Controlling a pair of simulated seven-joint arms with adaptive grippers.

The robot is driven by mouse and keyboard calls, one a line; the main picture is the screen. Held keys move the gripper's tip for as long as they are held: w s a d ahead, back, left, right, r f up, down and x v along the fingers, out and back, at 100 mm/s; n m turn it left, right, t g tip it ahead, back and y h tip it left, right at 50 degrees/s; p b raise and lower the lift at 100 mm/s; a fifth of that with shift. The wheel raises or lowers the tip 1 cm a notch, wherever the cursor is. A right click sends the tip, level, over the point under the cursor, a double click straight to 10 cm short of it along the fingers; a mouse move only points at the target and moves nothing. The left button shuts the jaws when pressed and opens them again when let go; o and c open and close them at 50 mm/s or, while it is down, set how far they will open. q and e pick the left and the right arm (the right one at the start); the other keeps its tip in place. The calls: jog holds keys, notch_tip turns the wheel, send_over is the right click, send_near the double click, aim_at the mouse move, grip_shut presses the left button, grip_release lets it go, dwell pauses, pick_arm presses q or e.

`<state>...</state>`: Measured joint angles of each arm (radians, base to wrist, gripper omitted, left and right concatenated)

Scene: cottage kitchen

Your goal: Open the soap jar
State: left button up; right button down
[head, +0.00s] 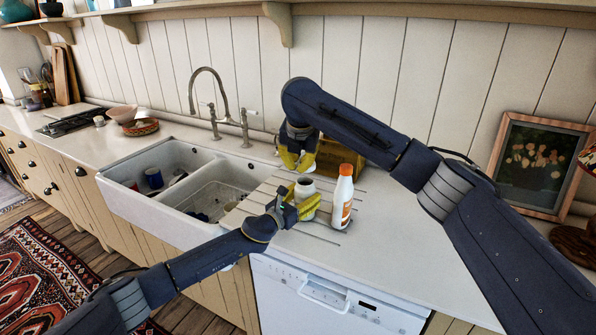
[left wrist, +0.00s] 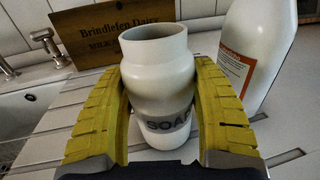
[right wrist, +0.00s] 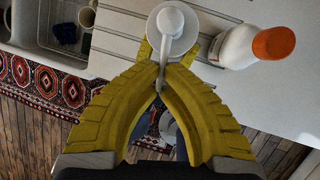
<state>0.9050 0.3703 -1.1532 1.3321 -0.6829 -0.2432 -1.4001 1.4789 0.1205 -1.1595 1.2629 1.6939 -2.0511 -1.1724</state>
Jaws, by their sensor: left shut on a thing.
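The white soap jar (left wrist: 165,80) stands upright on the ribbed drainboard with its mouth uncovered; it also shows in the head view (head: 304,187). My left gripper (head: 301,203) is shut around its body, a yellow finger on either side, just above the label. My right gripper (head: 297,162) is above and behind the jar, fingers pointing down. In the right wrist view its fingertips (right wrist: 160,78) meet on the spout of a white pump top (right wrist: 165,58). A round white shape lies under the pump top; I cannot tell whether it is the jar or the lid.
A white bottle with an orange cap (head: 343,195) stands close to the jar's right. A wooden crate (head: 345,152) is behind. The double sink (head: 165,200) is to the left, with dishes in it. A framed picture (head: 537,165) stands at the right. The counter's front right is clear.

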pick_arm(q)
jog(key=o, duration=1.6)
jog(key=shift+o, duration=0.2)
